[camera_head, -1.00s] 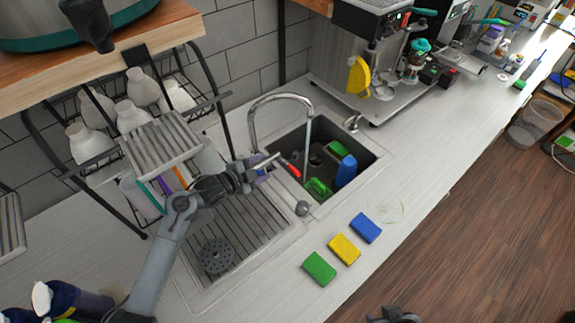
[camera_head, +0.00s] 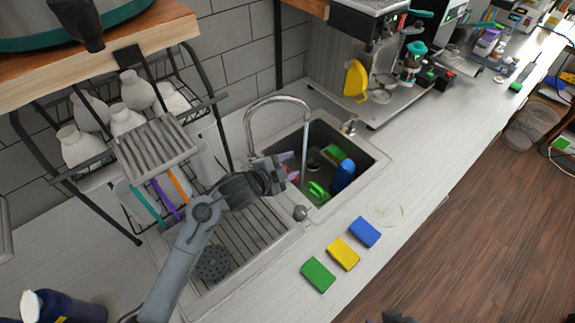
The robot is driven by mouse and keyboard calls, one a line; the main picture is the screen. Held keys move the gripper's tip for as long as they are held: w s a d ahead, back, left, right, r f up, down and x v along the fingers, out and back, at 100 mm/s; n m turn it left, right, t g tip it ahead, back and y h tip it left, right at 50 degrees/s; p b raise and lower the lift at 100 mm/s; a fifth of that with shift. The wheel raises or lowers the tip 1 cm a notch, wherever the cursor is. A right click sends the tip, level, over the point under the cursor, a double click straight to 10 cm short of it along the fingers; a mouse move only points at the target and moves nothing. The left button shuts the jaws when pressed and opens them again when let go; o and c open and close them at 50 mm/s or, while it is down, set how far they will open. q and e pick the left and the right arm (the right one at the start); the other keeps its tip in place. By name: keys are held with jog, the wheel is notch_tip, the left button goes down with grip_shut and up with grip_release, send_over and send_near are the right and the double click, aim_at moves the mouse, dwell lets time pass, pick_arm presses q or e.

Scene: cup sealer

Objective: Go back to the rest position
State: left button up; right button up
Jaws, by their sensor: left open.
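My left arm comes in from the lower left over the drainboard. My left gripper (camera_head: 290,168) is open, with nothing seen between its fingers, above the left rim of the sink (camera_head: 376,168).
Green (camera_head: 318,274), yellow (camera_head: 343,253) and blue (camera_head: 364,232) sponges lie on the counter. A dish rack (camera_head: 140,240) holding white bottles stands at left. A coffee machine (camera_head: 372,20) stands behind. Counter right of the sponges is largely clear.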

pick_arm(q)
jog(key=shift+s+f, duration=0.1)
jog(key=s+a+f+n+g+y, duration=0.1)
jog(key=s+a+f+n+y, duration=0.3)
jog(key=s, duration=0.3)
jog(key=s+a+f+n+y, duration=0.1)
jog(key=s+a+f+n, duration=0.3)
jog(key=s+a+f, duration=0.25)
jog(key=s+a+f+n+g+y, duration=0.1)
jog(key=s+a+n+g+y, duration=0.25)
jog(key=s, duration=0.75)
jog(key=s+a+f+n+g+h, duration=0.15)
jog(key=s+a+n, duration=0.35)
jog(key=s, duration=0.6)
notch_tip(320, 180, up, 14)
jog(key=s+a+y+p, duration=0.1)
jog(key=p, duration=1.2)
jog(key=shift+s+a+g, duration=0.15)
jog(key=shift+s+g, duration=0.2)
jog(key=shift+g, duration=0.05)
